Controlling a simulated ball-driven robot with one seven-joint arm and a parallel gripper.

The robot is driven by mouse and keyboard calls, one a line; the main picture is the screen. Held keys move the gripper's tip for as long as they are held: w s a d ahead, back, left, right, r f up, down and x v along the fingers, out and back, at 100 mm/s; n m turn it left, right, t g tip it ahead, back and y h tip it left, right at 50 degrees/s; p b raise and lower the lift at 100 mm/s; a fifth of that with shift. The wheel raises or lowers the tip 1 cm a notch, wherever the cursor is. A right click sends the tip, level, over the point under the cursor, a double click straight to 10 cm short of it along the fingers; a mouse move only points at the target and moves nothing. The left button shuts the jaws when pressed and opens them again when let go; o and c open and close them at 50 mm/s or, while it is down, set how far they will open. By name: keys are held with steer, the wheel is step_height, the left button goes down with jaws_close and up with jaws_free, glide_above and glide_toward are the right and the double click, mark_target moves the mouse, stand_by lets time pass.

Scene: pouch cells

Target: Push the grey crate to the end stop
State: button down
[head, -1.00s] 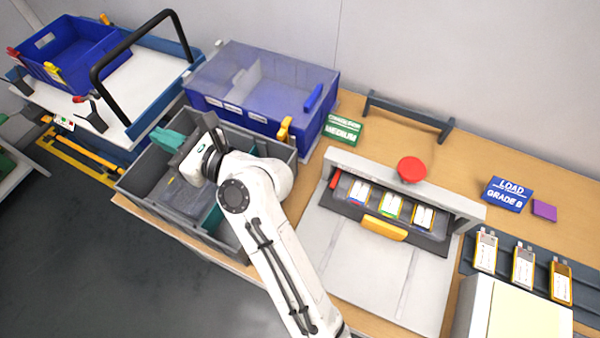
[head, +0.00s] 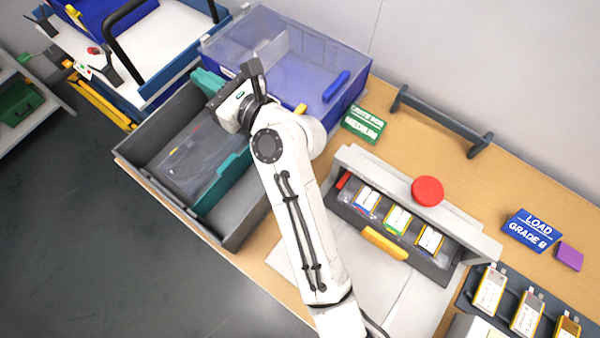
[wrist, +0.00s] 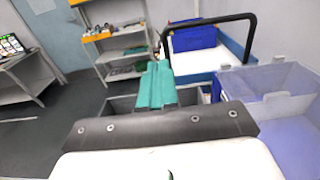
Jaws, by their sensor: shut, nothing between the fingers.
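The grey crate (head: 140,160) sits at the left end of the wooden bench in the head view. It is open-topped, with a teal strip (head: 225,182) and dark, glossy contents inside. My arm hides part of its right side. My gripper (head: 207,82) has teal fingers, shut together and empty, at the crate's back corner near the blue bin. In the wrist view the fingers (wrist: 157,75) overlap the crate (wrist: 122,103). I cannot tell whether they touch it. I cannot pick out the end stop for certain.
A clear-lidded blue bin (head: 290,60) stands behind the crate. A trolley (head: 170,65) with a black handle is at the back left. A sealing device with a red button (head: 428,191) is to the right. A dark bar (head: 440,118) stands along the wall. Floor lies left.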

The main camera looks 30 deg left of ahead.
step_height(320, 180, down, 9)
steer(key=b, duration=0.8)
steer(key=s+d+p, duration=0.1)
steer(key=d+p, duration=0.1)
steer(key=d, duration=1.9)
step_height(320, 180, down, 10)
steer(key=a, duration=0.1)
steer(key=shift+b, duration=0.35)
steer(key=shift+s, duration=0.1)
steer(key=a, duration=0.2)
steer(key=a+p, duration=0.1)
steer(key=a, duration=0.2)
steer(key=a+p, duration=0.1)
steer(key=a, duration=0.2)
steer(key=shift+w+r, duration=0.1)
steer(key=shift+w, duration=0.2)
steer(key=shift+s, duration=0.1)
